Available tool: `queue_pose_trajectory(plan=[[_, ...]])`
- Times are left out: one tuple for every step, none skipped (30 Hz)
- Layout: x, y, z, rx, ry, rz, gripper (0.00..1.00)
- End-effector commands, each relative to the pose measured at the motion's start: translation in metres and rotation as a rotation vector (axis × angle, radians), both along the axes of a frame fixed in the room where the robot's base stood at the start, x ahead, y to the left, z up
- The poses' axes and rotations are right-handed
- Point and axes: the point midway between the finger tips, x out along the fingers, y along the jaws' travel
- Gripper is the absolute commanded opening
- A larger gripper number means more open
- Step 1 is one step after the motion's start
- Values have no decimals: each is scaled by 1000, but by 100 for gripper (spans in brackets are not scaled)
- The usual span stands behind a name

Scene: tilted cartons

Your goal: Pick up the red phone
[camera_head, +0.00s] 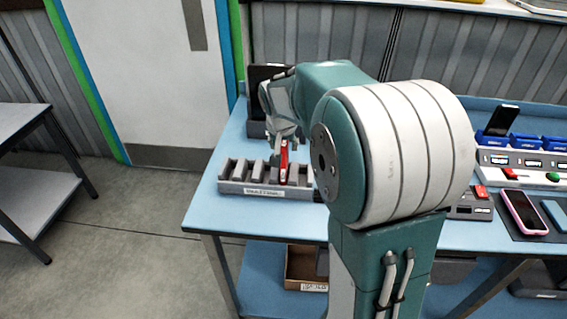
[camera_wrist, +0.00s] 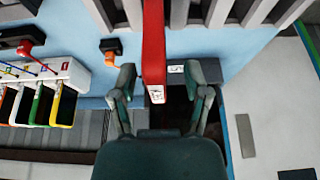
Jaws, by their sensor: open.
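The red phone (camera_head: 284,158) stands on edge in a slot of the grey slotted rack (camera_head: 262,190) on the blue table. In the wrist view the red phone (camera_wrist: 153,40) is a narrow upright strip with a small white label at its lower end. My gripper (camera_wrist: 162,76) is open, with one finger on each side of the phone's near end and gaps on both sides. In the head view my gripper (camera_head: 285,143) is right above and behind the phone. My arm hides the rack's right end, and contact cannot be told.
A dark device in a stand (camera_head: 262,85) is behind the rack. A pink-cased phone (camera_head: 524,212) lies on a dark mat at right, below a white panel with buttons (camera_head: 520,164). In the wrist view, several coloured-edged devices (camera_wrist: 35,105) hang at left.

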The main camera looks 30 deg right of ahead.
Motion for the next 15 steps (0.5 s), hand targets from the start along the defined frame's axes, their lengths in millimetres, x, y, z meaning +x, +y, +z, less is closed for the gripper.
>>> queue_pose_trajectory(plan=[[2,-1,-7,0,2,0,61],[3,-2,-10,1,2,0,61],[4,-3,-13,1,1,0,61],[5,-3,-14,0,0,0,61],[5,-3,-15,0,0,0,61],[5,-4,-15,0,-1,0,61],[5,-3,-15,0,-1,0,61],[5,-3,-15,0,-2,0,61],[5,-3,-15,0,-2,0,61],[5,-3,-15,0,-2,0,61],[5,-3,-15,0,-1,0,61],[5,-3,-15,0,-1,0,48],[5,-3,-15,0,-1,0,35],[5,-3,-15,0,-1,0,21],[5,-3,-15,0,-1,0,4]])
